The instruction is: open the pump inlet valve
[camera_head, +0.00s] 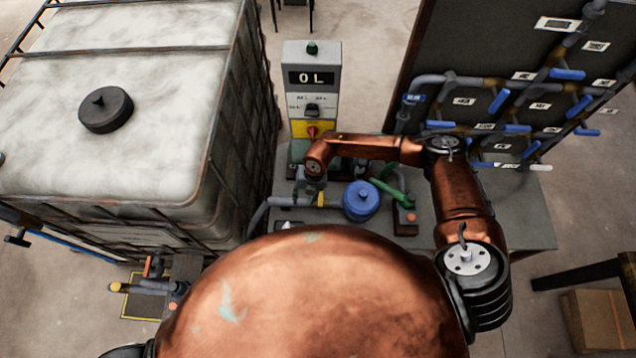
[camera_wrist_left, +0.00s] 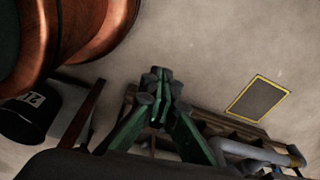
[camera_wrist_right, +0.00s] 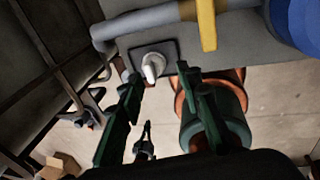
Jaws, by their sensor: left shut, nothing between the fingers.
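A yellow lever (camera_head: 320,199) sits on the grey pipe between the tank and the blue pump (camera_head: 361,201); I take it for the inlet valve handle. In the right wrist view the yellow lever (camera_wrist_right: 207,25) crosses the pipe near the top. My right gripper (camera_wrist_right: 160,76) is open and empty, its green fingers apart below the lever and not touching it. In the head view its fingers are mostly hidden below the copper wrist. My left gripper (camera_wrist_left: 157,82) is shut and empty, low over the floor, out of the head view.
A grey control post (camera_head: 312,90) reading "0 L" stands behind the pump. A caged white tank (camera_head: 130,140) fills the left. A dark panel (camera_head: 480,50) with blue-handled valves stands at the right. A plate with a pale knob (camera_wrist_right: 152,66) lies near my right fingertips.

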